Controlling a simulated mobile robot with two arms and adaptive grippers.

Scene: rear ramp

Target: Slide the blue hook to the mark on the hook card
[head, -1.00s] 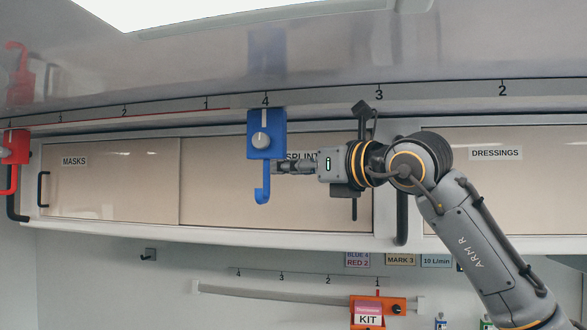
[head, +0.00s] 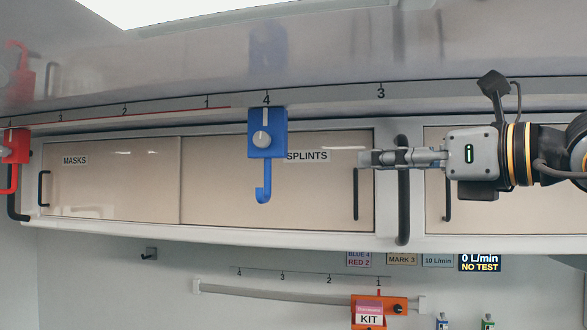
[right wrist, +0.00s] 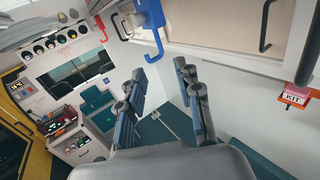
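The blue hook (head: 265,140) hangs from the ceiling rail (head: 330,97) under the number 4, its pointer line at that mark. Its round grey knob faces me. The hook card (head: 358,259) on the wall below reads BLUE 4, RED 2. My right gripper (head: 371,158) is to the right of the blue hook, clear of it, in front of the cabinet. In the right wrist view its two fingers (right wrist: 160,72) stand apart with nothing between them, and the blue hook (right wrist: 152,22) hangs beyond them. My left gripper is not in view.
A red hook (head: 13,160) hangs at the far left of the rail. Sliding cabinet doors with black handles (head: 403,190) lie behind my right gripper. Below are cards reading MARK 3 (head: 401,259) and 10 L/min (head: 437,261), and an orange KIT holder (head: 397,310).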

